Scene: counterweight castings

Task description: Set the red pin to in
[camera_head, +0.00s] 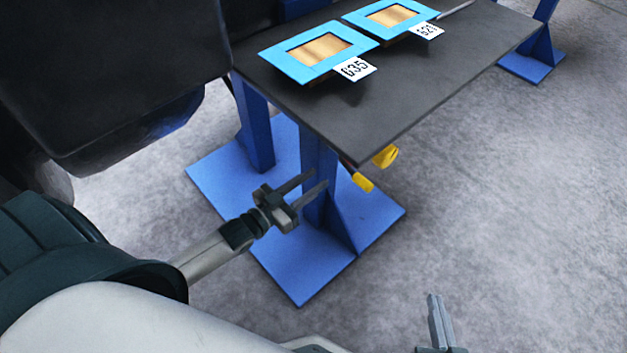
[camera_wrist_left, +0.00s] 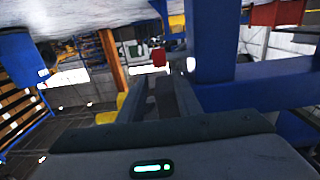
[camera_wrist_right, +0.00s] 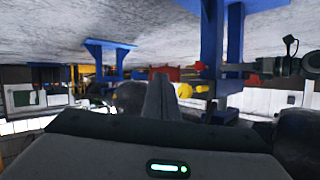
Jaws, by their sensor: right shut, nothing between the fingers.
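No red pin shows in the head view. In the left wrist view a small red piece (camera_wrist_left: 160,57) shows just beyond the fingers; I cannot tell whether it is the pin. In the right wrist view a small red piece (camera_wrist_right: 200,65) shows near a blue post, also unclear. My left gripper (camera_head: 314,183) is open, its two fingers apart and seemingly empty, in front of the blue table leg below the tabletop. My right gripper (camera_head: 436,308) is shut and empty over the floor at the bottom of the head view; its fingers also show in the right wrist view (camera_wrist_right: 160,97).
A black tabletop (camera_head: 430,95) stands on blue legs with a wide blue foot plate (camera_head: 300,275). Yellow parts (camera_head: 385,156) hang below its edge. Two blue-framed panels (camera_head: 290,65) with number tags lie on top. Grey floor (camera_head: 520,220) at the right is clear.

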